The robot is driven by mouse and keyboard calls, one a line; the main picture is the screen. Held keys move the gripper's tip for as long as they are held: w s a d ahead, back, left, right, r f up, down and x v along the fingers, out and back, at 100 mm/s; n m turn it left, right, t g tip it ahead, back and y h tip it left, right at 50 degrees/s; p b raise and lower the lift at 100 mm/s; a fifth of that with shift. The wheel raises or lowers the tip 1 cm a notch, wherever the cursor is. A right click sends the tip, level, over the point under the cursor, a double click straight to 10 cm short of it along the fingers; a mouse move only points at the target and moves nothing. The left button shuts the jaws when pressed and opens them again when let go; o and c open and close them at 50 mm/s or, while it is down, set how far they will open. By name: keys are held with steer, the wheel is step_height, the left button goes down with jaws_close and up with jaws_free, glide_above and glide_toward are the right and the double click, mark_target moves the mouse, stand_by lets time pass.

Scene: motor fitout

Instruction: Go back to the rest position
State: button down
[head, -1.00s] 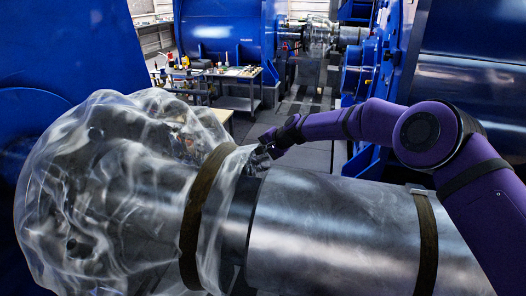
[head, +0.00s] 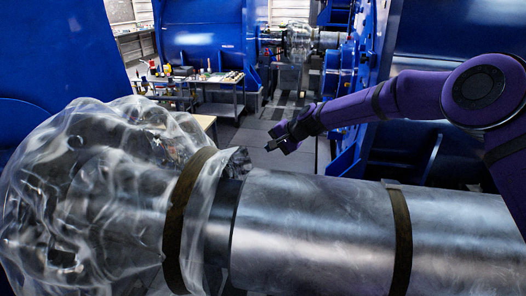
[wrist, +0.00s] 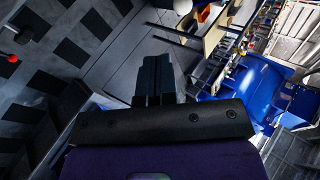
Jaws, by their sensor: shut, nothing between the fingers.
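My gripper (head: 274,142) is at the end of my purple arm, in the air beyond the large metal shaft (head: 320,215) in the head view. It is empty and apart from the shaft and its plastic wrap. In the wrist view my gripper (wrist: 157,62) shows its dark fingers closed together, with nothing between them. The floor and a workbench lie beyond the fingertips there.
Clear plastic wrap (head: 90,190) covers the shaft's left end, held by a brown strap (head: 178,225). A second strap (head: 400,240) circles the shaft at right. A workbench (head: 205,78) with tools stands behind. Blue machinery (head: 445,40) rises at right. Open floor (head: 250,135) lies between.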

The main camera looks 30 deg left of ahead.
steer(key=s+d+r+n+t+h, duration=0.1)
steer(key=d+r+n+t+h, duration=0.1)
steer(key=d+r, duration=1.5)
steer(key=s+d+r+t+h, duration=0.15)
steer(key=s+d+r, duration=0.25)
steer(key=d, duration=0.6)
steer(key=s+d+r+t+h, duration=0.1)
steer(key=s+d+r+h, duration=0.3)
steer(key=d, duration=0.6)
steer(key=s+d+r+m, duration=0.1)
steer(key=s+d+r, duration=0.3)
steer(key=s+d, duration=1)
steer(key=s+d+f+m+h, duration=0.1)
steer(key=s+d+f, duration=0.3)
steer(key=s+d, duration=0.8)
steer(key=shift+s+d+t+h, duration=0.3)
steer(key=shift+s+t+h, duration=0.15)
steer(key=shift+s, duration=0.35)
